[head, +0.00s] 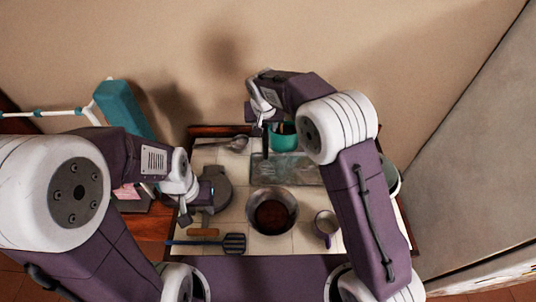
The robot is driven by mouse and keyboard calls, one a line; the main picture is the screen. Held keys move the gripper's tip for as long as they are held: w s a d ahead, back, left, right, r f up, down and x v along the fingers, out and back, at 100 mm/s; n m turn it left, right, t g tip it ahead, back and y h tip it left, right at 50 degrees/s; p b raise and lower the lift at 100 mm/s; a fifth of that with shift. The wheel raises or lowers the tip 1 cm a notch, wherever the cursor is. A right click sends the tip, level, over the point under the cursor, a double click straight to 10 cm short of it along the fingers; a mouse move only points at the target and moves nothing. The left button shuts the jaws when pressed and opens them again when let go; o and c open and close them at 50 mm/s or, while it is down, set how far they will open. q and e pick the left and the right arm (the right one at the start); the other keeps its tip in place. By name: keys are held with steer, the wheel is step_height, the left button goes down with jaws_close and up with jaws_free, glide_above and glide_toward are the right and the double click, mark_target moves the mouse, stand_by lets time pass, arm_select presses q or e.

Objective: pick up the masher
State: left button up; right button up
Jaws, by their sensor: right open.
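No tool shows clearly as the masher. A dark slotted tool with a blue handle (235,243) lies along the front edge of the tiled counter. A small grey metal utensil (237,143) lies at the back left; its shape is too small to tell. My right gripper (265,139) is open, pointing down at the back of the counter, just left of a teal pot (284,141) and right of the metal utensil. My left gripper (193,193) is at the left edge by a dark round pan (217,188); its finger gap does not show clearly.
A metal bowl with brown contents (272,213) stands mid-counter, with a mug (326,224) to its right. A grey tray (285,169) lies behind the bowl. A wooden handle (203,232) lies front left. A pale container (391,178) is partly hidden behind my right arm.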

mark_target(265, 133)
steer(key=shift+x, duration=1)
steer(key=shift+w+a+f, duration=0.1)
steer(key=shift+w+a, duration=0.05)
steer(key=shift+w, duration=0.1)
steer(key=p+x, duration=0.1)
steer(key=x, duration=0.1)
steer(key=p+x, duration=0.2)
steer(key=shift+s+d+f, duration=0.1)
steer(key=shift+d+f, duration=0.1)
steer(key=shift+f, duration=0.35)
steer(key=shift+r, duration=0.1)
jaws_close()
